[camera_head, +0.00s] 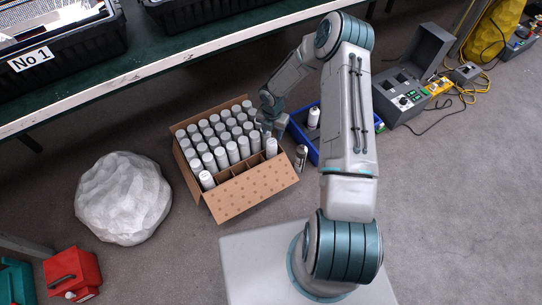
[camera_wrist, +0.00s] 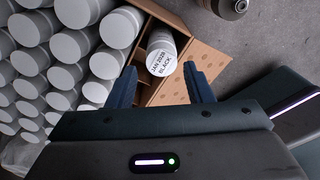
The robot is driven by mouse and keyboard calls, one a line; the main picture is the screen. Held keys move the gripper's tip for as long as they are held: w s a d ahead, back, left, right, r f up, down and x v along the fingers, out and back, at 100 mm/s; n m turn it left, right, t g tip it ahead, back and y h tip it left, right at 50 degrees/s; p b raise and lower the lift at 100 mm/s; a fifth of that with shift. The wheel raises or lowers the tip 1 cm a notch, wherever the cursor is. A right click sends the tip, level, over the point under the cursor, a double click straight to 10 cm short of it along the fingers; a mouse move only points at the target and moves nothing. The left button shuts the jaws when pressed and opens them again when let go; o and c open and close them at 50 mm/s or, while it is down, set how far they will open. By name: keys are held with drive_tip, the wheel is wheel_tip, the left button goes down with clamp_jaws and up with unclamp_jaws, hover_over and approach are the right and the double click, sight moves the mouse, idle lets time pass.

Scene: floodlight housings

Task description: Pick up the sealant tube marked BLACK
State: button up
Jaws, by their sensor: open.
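The sealant tube marked BLACK (camera_wrist: 161,55) has a white end reading "JAN 2028 BLACK". It stands in a corner cell of the cardboard box (camera_wrist: 200,65), apart from the packed tubes. In the head view, a white tube (camera_head: 271,148) at the right corner of the box (camera_head: 250,196) appears to be this one. My gripper (camera_wrist: 161,88) is open and empty, one blue finger to each side of the tube's line in the wrist view. In the head view my gripper (camera_head: 270,126) hangs over the box's right side, partly hidden by its own wrist.
Several other white-ended tubes (camera_wrist: 75,45) fill most of the box, with empty cells along its near side. A metal can (camera_head: 301,157) stands on the floor right of the box. A blue crate (camera_head: 303,139) lies behind it. A pale crumpled sack (camera_head: 123,198) sits at left.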

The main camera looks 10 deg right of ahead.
sight(272, 142)
wheel_tip(272, 142, down, 3)
drive_tip(key=shift+r+b, duration=0.1)
drive_tip(key=shift+b, duration=0.2)
drive_tip(key=f+b, duration=0.2)
drive_tip(key=f, duration=0.1)
drive_tip(key=f+b, duration=0.1)
drive_tip(key=f, duration=0.1)
drive_tip(key=shift+s+a+f, duration=0.1)
drive_tip(key=shift+s+a, duration=0.1)
drive_tip(key=shift+s, duration=0.15)
clamp_jaws()
